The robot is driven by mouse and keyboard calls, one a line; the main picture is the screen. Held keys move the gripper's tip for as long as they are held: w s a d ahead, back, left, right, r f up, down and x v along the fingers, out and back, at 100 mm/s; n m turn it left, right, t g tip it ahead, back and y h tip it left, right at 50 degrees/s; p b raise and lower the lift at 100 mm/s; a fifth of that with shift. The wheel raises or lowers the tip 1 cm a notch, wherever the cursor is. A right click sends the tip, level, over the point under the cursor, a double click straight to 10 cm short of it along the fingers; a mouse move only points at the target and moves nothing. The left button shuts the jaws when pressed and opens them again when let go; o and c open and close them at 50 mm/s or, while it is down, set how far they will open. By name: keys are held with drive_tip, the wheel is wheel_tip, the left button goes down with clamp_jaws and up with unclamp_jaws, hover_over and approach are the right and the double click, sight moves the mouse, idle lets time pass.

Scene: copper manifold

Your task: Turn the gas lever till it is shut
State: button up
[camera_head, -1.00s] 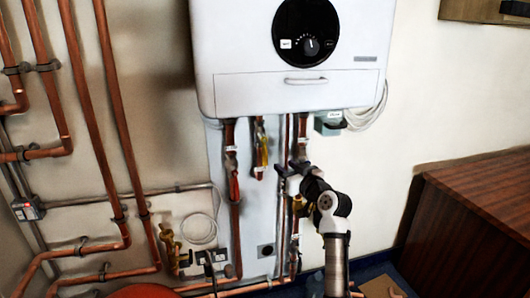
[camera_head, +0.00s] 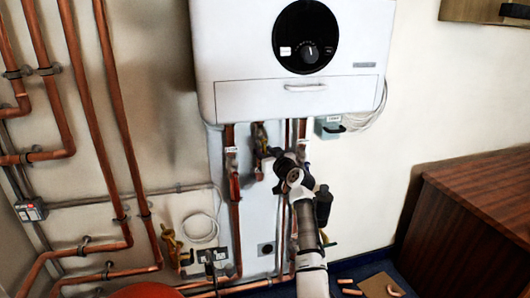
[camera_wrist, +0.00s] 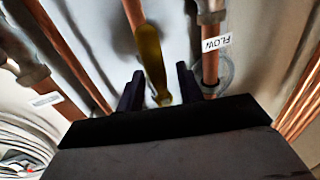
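The gas lever, a yellow handle, shows in the wrist view (camera_wrist: 151,58) in front of a copper pipe. Its end reaches between the two dark fingers of my gripper (camera_wrist: 159,80). The fingers stand apart, with a gap on each side of the lever; I see no grip on it. In the head view the lever (camera_head: 260,136) is partly hidden behind my gripper and wrist, below the boiler. It seems to lie roughly along its pipe.
The white boiler (camera_head: 292,60) hangs just above my arm. A pipe with a FLOW label (camera_wrist: 216,43) runs close beside the right finger. A wooden cabinet (camera_head: 470,225) stands at the right.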

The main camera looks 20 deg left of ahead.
drive_tip(key=shift+c, duration=0.3)
clamp_jaws()
drive_tip(key=shift+a+f, duration=0.1)
drive_tip(key=shift+a, duration=0.05)
drive_tip(key=shift+s+a+m+b, duration=0.1)
drive_tip(key=shift+a+m+b, duration=0.05)
drive_tip(key=shift+m+b, duration=0.5)
drive_tip(key=r+m+t+p, duration=0.1)
drive_tip(key=m+p, duration=0.1)
drive_tip(key=m, duration=0.4)
drive_tip(key=s+a+r+m+t+h+p, duration=0.1)
drive_tip(key=m+t+p, duration=0.1)
drive_tip(key=m, duration=0.5)
drive_tip(key=a+r+m+t+p, duration=0.1)
drive_tip(key=m+t+p, duration=0.1)
drive_tip(key=m, duration=0.5)
drive_tip(key=shift+s+a+r+h, duration=0.15)
drive_tip(key=shift+s+r+h, duration=0.15)
drive_tip(key=shift+r+h, duration=0.1)
drive_tip(key=shift+o, duration=0.3)
unclamp_jaws()
